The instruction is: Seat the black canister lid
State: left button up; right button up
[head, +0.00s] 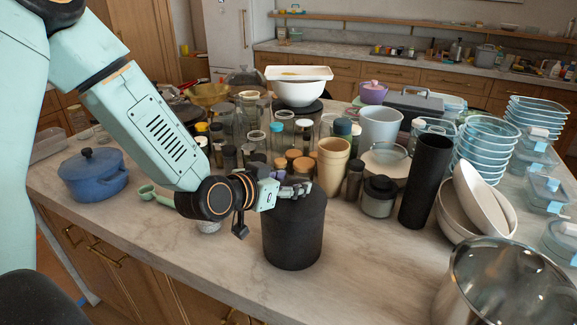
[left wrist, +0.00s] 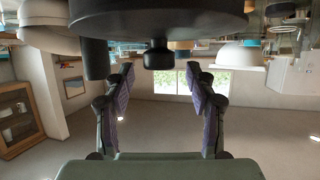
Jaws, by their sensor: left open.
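The black canister (head: 293,240) stands upright near the front edge of the island. My left gripper (head: 293,190) is at its top, coming in from the left, and hides part of the top. In the left wrist view, which looks inverted, the wide black lid (left wrist: 158,16) fills the top, with its knob (left wrist: 158,56) pointing down in the picture. The left gripper's fingers (left wrist: 160,80) are spread apart, with the knob between and just beyond their tips; no contact shows. The lid appears at the canister's mouth; whether it sits fully flush I cannot tell. My right gripper is not in view.
Behind the canister stand crowded jars and a tan cup (head: 333,167). A tall black cylinder (head: 425,182) and a steel pot (head: 505,285) stand right. A blue pot (head: 92,177) is left. Bare marble (head: 370,265) lies right of the canister.

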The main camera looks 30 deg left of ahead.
pick_arm(q)
notch_tip(320, 180, up, 9)
jog(key=shift+r, duration=0.15)
dwell(0.4)
jog(key=shift+s, duration=0.15)
dwell(0.4)
